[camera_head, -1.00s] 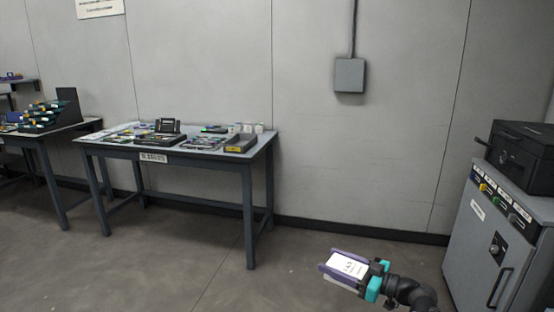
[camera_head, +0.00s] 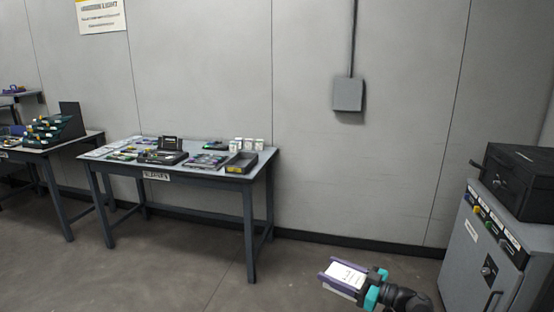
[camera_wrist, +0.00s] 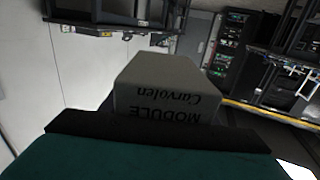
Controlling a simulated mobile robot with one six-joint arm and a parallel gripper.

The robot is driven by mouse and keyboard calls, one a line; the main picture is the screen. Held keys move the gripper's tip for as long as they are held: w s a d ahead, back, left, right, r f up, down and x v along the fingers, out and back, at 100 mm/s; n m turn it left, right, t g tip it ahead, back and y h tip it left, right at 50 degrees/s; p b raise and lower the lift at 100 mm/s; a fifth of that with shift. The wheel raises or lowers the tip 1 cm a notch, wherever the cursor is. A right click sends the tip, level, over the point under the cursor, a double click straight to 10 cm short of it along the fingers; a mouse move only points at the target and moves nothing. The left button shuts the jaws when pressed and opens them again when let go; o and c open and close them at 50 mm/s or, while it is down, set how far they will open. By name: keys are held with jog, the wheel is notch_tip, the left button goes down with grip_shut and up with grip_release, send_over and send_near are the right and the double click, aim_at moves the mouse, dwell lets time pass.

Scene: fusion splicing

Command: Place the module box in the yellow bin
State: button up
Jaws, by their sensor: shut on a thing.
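The module box (camera_head: 346,276) is a small white box with dark markings and purple edges beside it, held low at the bottom right of the head view. My gripper (camera_head: 368,285), with teal parts, is shut on it. In the wrist view the box (camera_wrist: 165,88) fills the middle, grey, with upside-down "MODULE" lettering. The box is in the air, apart from the tables and the cabinet.
The middle table (camera_head: 205,172) carries several devices and small white boxes. Another table (camera_head: 75,147) with dark racks of parts stands at the left. A grey cabinet (camera_head: 478,262) with a black case (camera_head: 518,180) on top stands at the right. Open floor lies in front of the middle table.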

jog(key=shift+r+p, duration=3.1)
jog(key=shift+p, duration=0.8)
jog(key=shift+s, duration=0.2)
